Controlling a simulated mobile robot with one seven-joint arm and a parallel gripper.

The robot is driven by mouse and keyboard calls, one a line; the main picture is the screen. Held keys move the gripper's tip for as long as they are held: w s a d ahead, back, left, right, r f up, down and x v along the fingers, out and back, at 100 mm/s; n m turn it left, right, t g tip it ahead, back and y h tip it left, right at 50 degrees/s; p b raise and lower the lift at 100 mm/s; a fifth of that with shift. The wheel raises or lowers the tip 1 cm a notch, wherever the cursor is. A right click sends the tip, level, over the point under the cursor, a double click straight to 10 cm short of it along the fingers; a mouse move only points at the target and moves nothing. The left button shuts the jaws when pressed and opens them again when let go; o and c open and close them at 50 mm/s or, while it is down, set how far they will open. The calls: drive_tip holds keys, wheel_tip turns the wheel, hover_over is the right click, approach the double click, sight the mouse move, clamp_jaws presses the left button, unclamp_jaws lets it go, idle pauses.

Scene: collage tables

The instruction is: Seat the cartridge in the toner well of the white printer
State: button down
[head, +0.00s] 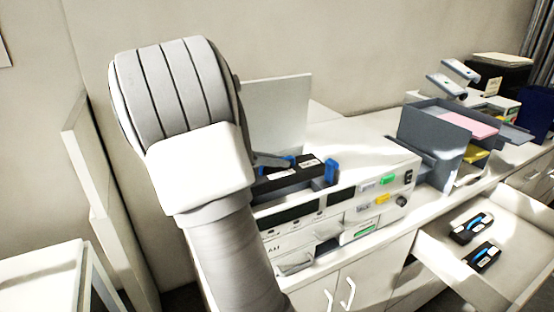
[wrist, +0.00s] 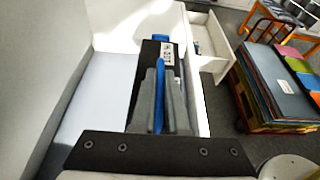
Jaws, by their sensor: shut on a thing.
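The white printer (head: 340,205) stands on the counter with its lid (head: 278,110) raised. A black cartridge (head: 302,170) with a pale label and blue handle is at the toner well in its top. A blue part (head: 331,172) stands at the well's right end. In the wrist view my gripper (wrist: 160,88) is shut on the blue handle of the cartridge (wrist: 149,52). In the head view my arm hides most of the gripper and the well's left part. I cannot tell whether the cartridge sits fully down in the well.
Right of the printer is a grey tray rack (head: 432,140) with coloured paper. An open drawer (head: 505,262) at the lower right holds two black cartridges (head: 471,228) with blue handles. A cart (wrist: 270,90) with coloured boards stands farther off.

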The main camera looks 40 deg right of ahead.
sight(277, 174)
wheel_tip(277, 174, down, 4)
drive_tip(key=b, duration=0.3)
drive_tip(key=shift+r, duration=0.1)
drive_tip(key=shift+f+b, duration=0.4)
drive_tip(key=shift+f, duration=0.9)
drive_tip(key=c, duration=0.8)
unclamp_jaws()
drive_tip(key=shift+c, duration=0.2)
drive_tip(key=b+v, duration=0.1)
drive_tip(key=v, duration=1.6)
drive_tip(key=shift+a+r, duration=0.2)
